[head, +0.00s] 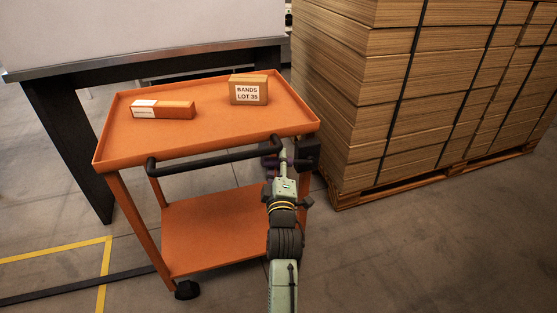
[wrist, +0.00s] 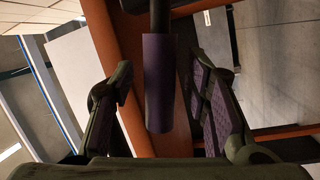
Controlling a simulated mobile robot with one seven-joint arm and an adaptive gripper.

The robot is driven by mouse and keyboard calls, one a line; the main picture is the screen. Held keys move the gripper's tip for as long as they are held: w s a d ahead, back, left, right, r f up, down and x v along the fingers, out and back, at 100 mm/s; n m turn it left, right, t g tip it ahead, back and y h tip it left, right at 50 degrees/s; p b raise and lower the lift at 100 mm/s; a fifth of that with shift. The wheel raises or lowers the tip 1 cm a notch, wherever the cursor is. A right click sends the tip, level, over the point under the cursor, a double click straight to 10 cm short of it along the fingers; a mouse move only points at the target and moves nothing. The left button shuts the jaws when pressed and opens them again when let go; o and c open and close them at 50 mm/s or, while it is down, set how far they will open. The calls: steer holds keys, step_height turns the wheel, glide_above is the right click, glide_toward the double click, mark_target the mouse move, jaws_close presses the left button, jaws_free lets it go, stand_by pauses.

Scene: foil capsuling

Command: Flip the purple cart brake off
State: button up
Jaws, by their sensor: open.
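The purple brake lever (wrist: 158,85) shows in the wrist view as a purple grip on a dark rod. It lies between the two fingers of my gripper (wrist: 162,76), with a visible gap on each side. My gripper is open. In the head view my gripper (head: 283,158) is at the right front corner of the orange cart (head: 215,231), under the tray's edge and beside a dark box (head: 307,151) by the cart's leg. The lever cannot be made out clearly there, as my arm and gripper cover that spot.
The cart's top tray holds an orange-and-white box (head: 165,110) and a brown box labelled BANDS LOT 35 (head: 248,90). A black push handle (head: 215,160) runs along its front. Stacked cardboard on a pallet (head: 380,190) stands close at right. A table (head: 60,75) stands behind.

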steer(key=shift+w, duration=0.25)
steer(key=shift+c, duration=0.6)
jaws_close()
